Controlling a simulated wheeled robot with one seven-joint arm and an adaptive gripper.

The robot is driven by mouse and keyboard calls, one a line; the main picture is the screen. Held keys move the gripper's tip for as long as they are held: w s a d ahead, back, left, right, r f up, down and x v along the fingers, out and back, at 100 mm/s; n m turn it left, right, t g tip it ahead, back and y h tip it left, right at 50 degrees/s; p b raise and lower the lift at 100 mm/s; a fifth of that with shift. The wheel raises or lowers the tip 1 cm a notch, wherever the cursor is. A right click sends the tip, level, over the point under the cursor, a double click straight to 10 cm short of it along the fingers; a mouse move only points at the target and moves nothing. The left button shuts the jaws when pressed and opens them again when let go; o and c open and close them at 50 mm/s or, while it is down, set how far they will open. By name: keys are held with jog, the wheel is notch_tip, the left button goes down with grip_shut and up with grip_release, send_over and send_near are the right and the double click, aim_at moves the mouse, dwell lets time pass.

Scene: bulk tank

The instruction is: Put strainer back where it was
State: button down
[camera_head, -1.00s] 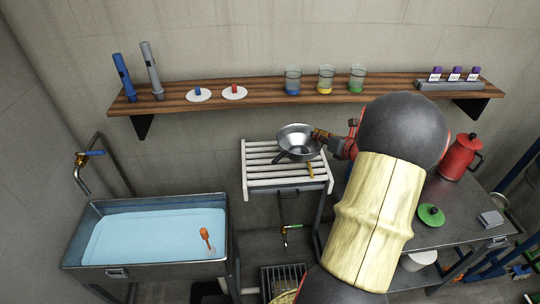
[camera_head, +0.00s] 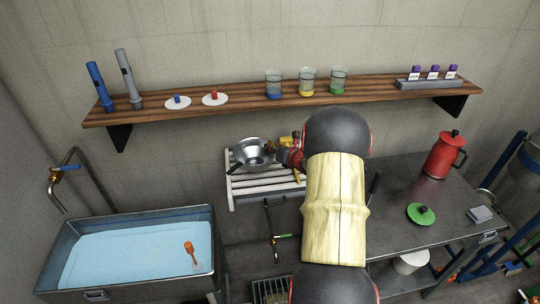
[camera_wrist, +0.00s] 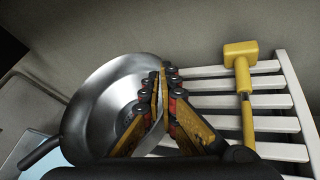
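The strainer (camera_head: 254,152) is a shiny metal bowl with a dark handle, at the white slatted rack (camera_head: 232,190) under the wall shelf. In the wrist view the strainer (camera_wrist: 95,95) fills the left side, its black handle pointing to the lower left. My gripper (camera_head: 280,151) is at the strainer's right side. In the wrist view the fingertips of my gripper (camera_wrist: 162,78) are close together on the strainer's near right rim, with a strip of metal between them. The bowl reaches about the rack's left edge. I cannot tell whether it touches the slats.
A yellow mallet (camera_wrist: 241,75) lies on the slats to the right. A sink (camera_head: 135,215) with water and an orange-handled tool stands at left. The shelf (camera_head: 235,105) above holds beakers and other items. A red pot (camera_head: 444,155) and green lid (camera_head: 421,214) sit on the right table.

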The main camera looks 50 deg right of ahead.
jog(key=shift+f+b, duration=0.5)
jog(key=shift+f, duration=1)
jog(key=shift+f, duration=0.2)
jog(key=c, duration=2.1)
grip_release()
jog(key=shift+o, duration=0.3)
